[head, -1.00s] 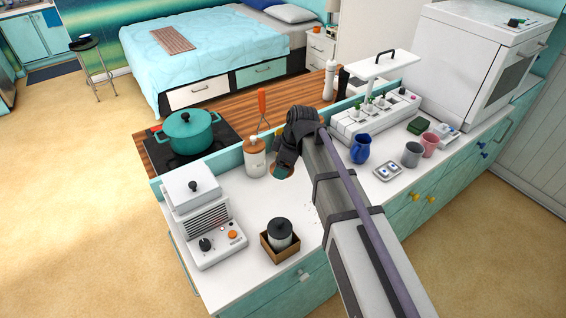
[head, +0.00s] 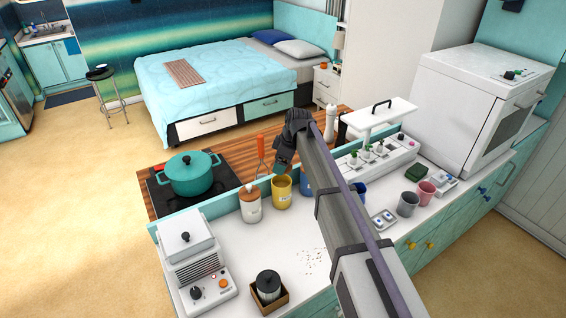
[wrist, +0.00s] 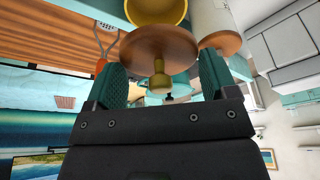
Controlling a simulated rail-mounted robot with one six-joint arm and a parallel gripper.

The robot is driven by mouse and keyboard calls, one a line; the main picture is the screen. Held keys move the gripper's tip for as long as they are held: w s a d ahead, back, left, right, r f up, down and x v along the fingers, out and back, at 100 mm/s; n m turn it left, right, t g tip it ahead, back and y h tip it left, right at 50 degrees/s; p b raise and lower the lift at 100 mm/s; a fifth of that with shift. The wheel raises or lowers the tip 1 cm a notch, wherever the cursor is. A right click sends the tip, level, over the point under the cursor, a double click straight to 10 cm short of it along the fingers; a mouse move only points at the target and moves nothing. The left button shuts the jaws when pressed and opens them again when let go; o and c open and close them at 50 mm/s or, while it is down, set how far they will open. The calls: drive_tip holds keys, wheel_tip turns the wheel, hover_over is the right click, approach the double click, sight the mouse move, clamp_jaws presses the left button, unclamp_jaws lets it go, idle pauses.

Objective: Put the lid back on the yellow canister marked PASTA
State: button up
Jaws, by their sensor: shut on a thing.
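The yellow canister (head: 282,194) stands open on the white counter, beside a white canister (head: 249,205) with a wooden lid. Its marking is not readable. My gripper (head: 281,168) is just above and behind the yellow canister in the head view. In the wrist view its teal fingers (wrist: 160,72) flank the knob side of the lid, and it is shut on the lid. The exact contact is unclear.
A blue canister (head: 306,183) stands close on the right, partly behind my arm. A boxed dark jar (head: 268,287) stands in front. The counter between is mostly clear, with dark specks.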

drive_tip(key=shift+f+b, duration=2.15)
drive_tip(key=shift+f, duration=0.4)
drive_tip(key=shift+f, duration=0.15)
drive_tip(key=o, duration=0.8)
wheel_tip(320, 180, up, 7)
drive_tip(key=p, duration=0.7)
